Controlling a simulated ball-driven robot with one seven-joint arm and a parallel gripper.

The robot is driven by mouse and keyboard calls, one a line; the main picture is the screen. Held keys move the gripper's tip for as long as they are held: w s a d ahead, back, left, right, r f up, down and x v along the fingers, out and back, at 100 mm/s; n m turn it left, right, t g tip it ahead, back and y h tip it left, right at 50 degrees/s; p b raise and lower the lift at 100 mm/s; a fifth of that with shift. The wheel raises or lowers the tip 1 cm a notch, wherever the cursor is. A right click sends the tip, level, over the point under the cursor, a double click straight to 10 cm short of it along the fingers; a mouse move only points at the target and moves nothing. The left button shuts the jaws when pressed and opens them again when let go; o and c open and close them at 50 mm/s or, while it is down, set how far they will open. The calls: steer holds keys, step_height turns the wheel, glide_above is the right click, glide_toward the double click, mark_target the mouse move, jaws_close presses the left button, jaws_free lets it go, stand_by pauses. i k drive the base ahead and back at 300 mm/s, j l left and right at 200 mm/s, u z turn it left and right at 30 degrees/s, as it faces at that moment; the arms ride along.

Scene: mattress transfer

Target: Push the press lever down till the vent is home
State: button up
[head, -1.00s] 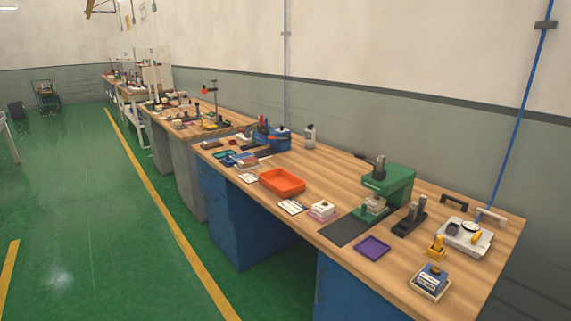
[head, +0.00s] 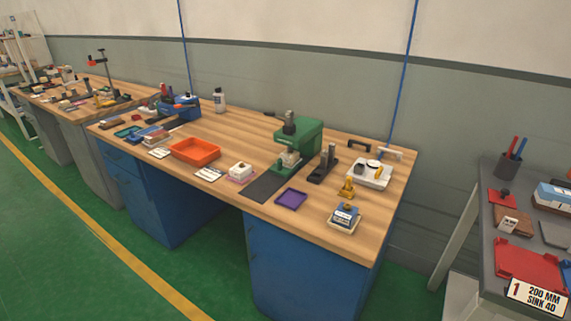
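The green press (head: 301,137) stands on the wooden workbench (head: 230,129), right of the middle of the view. A dark upright part (head: 289,121) shows at its top front; I cannot tell whether this is the lever. A small pale piece (head: 289,159) sits low at the front of the press, over its green base. The vent is too small to make out, and I cannot tell how it sits. My gripper is not in view.
A black mat (head: 264,188), a purple tray (head: 291,198) and a dark stand (head: 323,165) are near the press. An orange tray (head: 195,150) lies further left. A grey table (head: 520,223) stands at the right. Green floor in front is clear.

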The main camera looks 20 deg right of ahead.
mark_target(269, 113)
steer(key=i+j+z, duration=0.25)
steer(key=i+j, duration=0.2)
steer(key=i+j+z, duration=0.2)
steer(key=i+j, duration=0.3)
steer(key=i+j+z, duration=0.25)
steer(key=i+j, duration=0.2)
steer(key=j, duration=0.2)
